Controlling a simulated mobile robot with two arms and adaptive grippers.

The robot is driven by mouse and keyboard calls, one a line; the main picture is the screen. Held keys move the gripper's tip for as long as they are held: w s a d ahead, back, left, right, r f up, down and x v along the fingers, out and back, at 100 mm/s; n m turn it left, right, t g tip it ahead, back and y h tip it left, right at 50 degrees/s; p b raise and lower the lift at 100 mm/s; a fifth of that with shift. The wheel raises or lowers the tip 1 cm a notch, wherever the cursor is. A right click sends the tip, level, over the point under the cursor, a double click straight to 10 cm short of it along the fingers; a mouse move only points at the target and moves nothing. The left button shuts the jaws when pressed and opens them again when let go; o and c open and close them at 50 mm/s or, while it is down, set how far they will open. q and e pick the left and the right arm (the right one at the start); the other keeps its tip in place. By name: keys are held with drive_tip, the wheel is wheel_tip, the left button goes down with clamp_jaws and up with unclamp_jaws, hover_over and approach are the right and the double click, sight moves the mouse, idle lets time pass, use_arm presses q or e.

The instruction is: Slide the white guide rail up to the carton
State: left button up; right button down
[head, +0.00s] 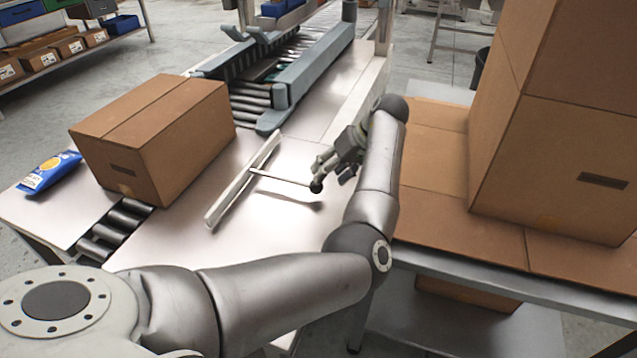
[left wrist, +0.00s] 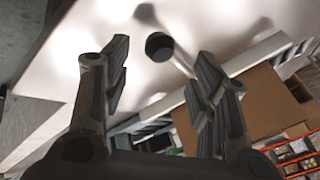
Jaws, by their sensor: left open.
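The brown carton (head: 160,150) stands on the steel table at the left, partly over the rollers. The white guide rail (head: 243,182) lies to its right, apart from it, with bare table between. A thin rod runs from the rail to a black knob (head: 316,187). My left gripper (head: 332,170) is open and close to the knob, on the side away from the rail. In the left wrist view, the knob (left wrist: 159,45) shows just beyond the spread fingers (left wrist: 161,62), not gripped. The rail (left wrist: 257,50) and carton (left wrist: 255,105) show there too. My right gripper is out of view.
A blue packet (head: 50,172) lies left of the carton. Short rollers (head: 115,228) sit in front of it. A roller conveyor with grey side guards (head: 310,70) stands behind. Large cartons (head: 555,150) are stacked at the right. The table around the rod is clear.

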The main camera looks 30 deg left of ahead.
use_arm(q)
drive_tip(key=x, duration=0.6)
drive_tip(key=shift+a+f, duration=0.15)
drive_tip(key=shift+f, duration=0.1)
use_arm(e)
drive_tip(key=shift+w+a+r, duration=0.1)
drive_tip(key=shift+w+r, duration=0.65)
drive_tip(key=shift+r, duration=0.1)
